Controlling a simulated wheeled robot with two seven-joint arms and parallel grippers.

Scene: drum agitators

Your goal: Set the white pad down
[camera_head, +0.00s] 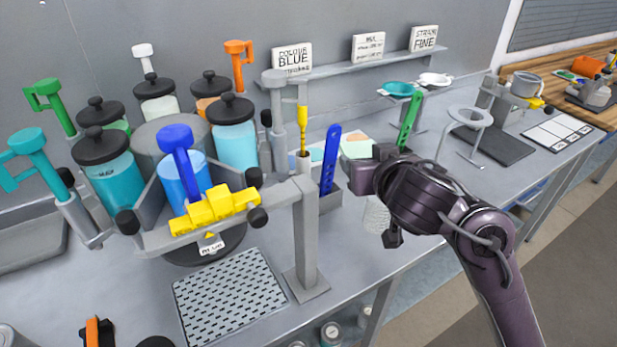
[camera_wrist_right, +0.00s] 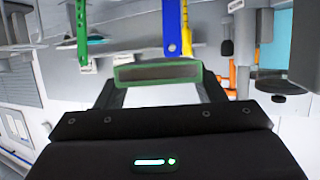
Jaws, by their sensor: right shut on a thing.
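My right gripper (camera_head: 362,172) reaches in from the right over the front of the bench, near an upright blue slotted handle. In the right wrist view its fingers (camera_wrist_right: 157,90) are shut on a flat thing with a green rim and a greyish face (camera_wrist_right: 157,72). I take this for the pad, though its face looks grey-green rather than clean white. In the head view a pale whitish-green square (camera_head: 357,147) shows just behind the fingertips; I cannot tell whether it is the held pad or one lying on the bench. My left gripper is not in view.
A carousel of coloured jars (camera_head: 232,125) with a yellow-blocked bar stands at left. The blue slotted handle (camera_head: 330,160) and a green one (camera_head: 410,120) stand upright close to the gripper. A perforated tray (camera_head: 230,295) lies in front. A dark mat (camera_head: 495,145) lies at right.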

